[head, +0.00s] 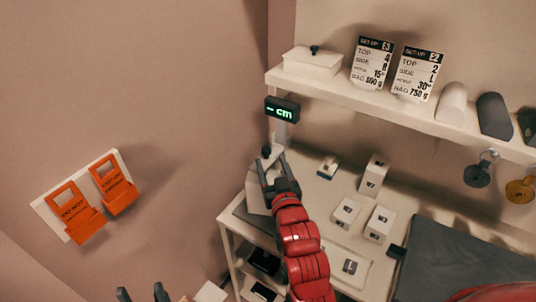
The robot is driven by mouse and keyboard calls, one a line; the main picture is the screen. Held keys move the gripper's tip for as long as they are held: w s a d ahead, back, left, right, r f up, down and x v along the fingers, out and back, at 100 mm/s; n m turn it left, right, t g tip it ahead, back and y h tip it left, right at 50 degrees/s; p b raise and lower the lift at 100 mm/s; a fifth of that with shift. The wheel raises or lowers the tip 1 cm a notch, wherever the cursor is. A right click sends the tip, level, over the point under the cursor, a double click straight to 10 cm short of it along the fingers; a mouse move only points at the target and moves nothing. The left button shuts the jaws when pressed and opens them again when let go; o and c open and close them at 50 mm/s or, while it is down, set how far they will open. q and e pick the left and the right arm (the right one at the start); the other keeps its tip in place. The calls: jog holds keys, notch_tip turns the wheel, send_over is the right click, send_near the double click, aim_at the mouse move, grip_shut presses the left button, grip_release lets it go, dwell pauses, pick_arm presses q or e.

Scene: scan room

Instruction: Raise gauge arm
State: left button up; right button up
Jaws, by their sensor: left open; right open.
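The gauge stands at the back left corner of the table, with a black display (282,109) reading "-- cm" in green on top of a pale post (281,132). A pale gauge arm with a dark knob (266,151) shows low on the post. My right gripper (272,163) is open, its fingertips just below and around the knob; I cannot tell whether they touch it. A white block-like thing (256,190) beside the gripper is partly hidden by it. My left gripper (143,294) is open and empty at the bottom edge, far from the gauge.
Several small white labelled blocks (346,212) stand on the table right of my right arm. A shelf (400,118) above holds a white lidded box (312,62), two cards (372,63) and rolls. Orange holders (76,212) hang on the left wall. A dark mat (450,265) lies at right.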

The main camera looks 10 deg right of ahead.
jog(key=s+p, duration=0.9)
jog(key=s, duration=0.2)
jog(key=shift+r, duration=0.2)
